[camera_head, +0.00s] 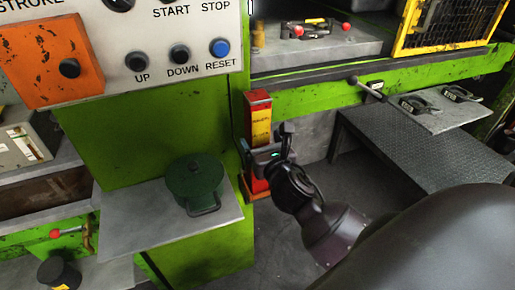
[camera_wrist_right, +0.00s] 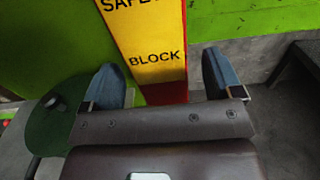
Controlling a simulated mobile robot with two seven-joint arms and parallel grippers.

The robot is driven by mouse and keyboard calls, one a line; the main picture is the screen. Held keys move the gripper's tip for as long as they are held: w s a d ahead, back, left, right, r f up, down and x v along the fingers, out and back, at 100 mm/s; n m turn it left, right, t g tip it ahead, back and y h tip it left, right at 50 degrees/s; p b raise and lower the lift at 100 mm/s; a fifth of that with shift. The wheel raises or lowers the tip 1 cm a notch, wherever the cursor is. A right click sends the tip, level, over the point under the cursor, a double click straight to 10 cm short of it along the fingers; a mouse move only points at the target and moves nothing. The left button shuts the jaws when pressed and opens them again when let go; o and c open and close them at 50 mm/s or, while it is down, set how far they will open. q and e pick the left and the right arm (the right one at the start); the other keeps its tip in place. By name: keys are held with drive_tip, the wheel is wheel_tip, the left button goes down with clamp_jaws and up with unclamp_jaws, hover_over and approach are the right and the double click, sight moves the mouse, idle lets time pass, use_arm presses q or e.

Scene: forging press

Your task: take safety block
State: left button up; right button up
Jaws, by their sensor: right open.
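The safety block (camera_head: 259,122) is an upright red and yellow post standing against the green press frame in the head view. In the right wrist view the safety block (camera_wrist_right: 150,50) shows its yellow face with black lettering and a red lower part. My right gripper (camera_head: 262,152) is in front of the block at its lower half. In the wrist view its two blue-grey fingers (camera_wrist_right: 162,85) are spread, one to each side of the block, with gaps on both sides. The gripper hides part of the block. My left gripper is not in view.
A green lidded pot (camera_head: 195,184) stands on a grey shelf (camera_head: 125,215) left of the block. A control panel (camera_head: 170,35) with buttons is above. A dark tread-plate step (camera_head: 430,150) and a plate with handles (camera_head: 440,108) lie to the right.

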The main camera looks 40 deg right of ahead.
drive_tip(key=shift+x, duration=1.55)
clamp_jaws()
drive_tip(key=shift+r, duration=0.2)
